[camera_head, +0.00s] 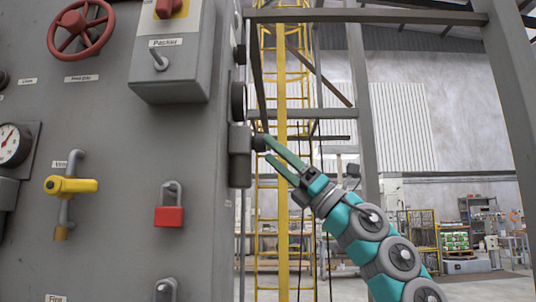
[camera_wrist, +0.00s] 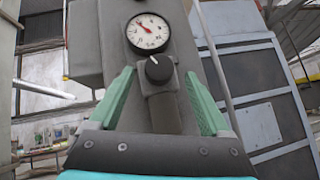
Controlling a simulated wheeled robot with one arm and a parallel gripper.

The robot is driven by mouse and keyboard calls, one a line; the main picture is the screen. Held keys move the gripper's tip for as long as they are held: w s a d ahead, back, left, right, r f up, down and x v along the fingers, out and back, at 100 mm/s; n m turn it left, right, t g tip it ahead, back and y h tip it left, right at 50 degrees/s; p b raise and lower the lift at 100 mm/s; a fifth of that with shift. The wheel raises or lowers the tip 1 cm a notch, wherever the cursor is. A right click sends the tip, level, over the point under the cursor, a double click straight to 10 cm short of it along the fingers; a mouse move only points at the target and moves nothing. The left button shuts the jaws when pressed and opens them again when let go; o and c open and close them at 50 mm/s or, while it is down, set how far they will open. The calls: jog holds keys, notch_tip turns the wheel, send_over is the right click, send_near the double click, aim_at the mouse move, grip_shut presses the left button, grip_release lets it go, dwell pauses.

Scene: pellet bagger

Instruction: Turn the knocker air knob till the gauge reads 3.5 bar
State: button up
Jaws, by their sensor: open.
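The knocker air knob (camera_wrist: 158,70) is a dark round knob with a white pointer mark toward the upper left, in the wrist view. It sits on a grey regulator body, just under a round white gauge (camera_wrist: 148,32). The gauge's red needle points to the upper left; its figures are too small to read surely. My gripper (camera_wrist: 159,76) is open, with one green finger on each side of the knob and visible gaps between. In the head view my gripper (camera_head: 268,149) reaches the knob (camera_head: 259,143) at the cabinet's right side; the gauge face is turned away there.
The grey cabinet front carries a red handwheel (camera_head: 81,27), a grey switch box (camera_head: 172,55), a yellow-handled valve (camera_head: 71,186), a red padlock (camera_head: 169,216) and another gauge (camera_head: 11,145). A yellow ladder (camera_head: 281,200) and steel posts stand behind my gripper.

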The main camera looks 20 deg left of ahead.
jog(key=shift+b+v, duration=0.85)
jog(key=shift+v, duration=1.8)
